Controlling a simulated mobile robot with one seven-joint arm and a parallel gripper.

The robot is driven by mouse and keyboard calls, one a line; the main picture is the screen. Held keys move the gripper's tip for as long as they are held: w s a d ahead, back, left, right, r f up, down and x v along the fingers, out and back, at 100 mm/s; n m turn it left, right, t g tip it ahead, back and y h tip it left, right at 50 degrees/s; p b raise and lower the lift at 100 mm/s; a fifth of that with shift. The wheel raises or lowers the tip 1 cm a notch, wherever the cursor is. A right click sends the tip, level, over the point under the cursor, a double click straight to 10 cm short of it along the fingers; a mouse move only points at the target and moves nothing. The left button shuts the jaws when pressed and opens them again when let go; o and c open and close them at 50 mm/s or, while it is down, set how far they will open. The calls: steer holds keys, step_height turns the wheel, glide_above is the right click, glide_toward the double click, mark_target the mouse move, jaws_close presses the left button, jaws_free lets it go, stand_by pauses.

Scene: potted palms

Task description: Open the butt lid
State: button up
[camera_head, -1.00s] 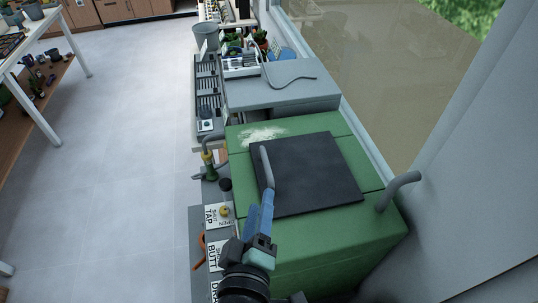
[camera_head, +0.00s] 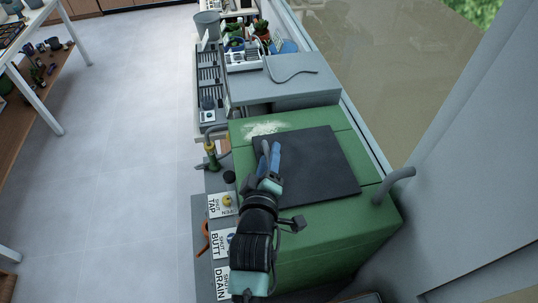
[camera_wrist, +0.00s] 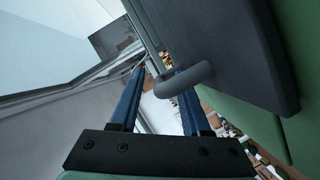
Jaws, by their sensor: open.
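The butt (camera_head: 318,239) is a green box with a flat dark lid (camera_head: 322,172) lying closed on its top. A grey bar handle (camera_wrist: 184,79) stands up from the lid near its left edge. In the head view, my gripper (camera_head: 270,154) is over the left part of the lid and largely covers the handle. In the wrist view, my gripper (camera_wrist: 162,84) has its two blue fingers apart, with the handle across the gap near the fingertips. I cannot tell whether a finger touches the handle.
A grey curved pipe (camera_head: 393,184) rises from the butt's right side, near the wall. Label plates reading TAP (camera_head: 222,204), BUTT (camera_head: 223,243) and DRAIN (camera_head: 222,282) line the left. A grey bench (camera_head: 290,82) stands behind. The floor (camera_head: 130,150) at left is clear.

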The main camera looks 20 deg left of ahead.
jaws_close()
stand_by(0.3)
stand_by(1.2)
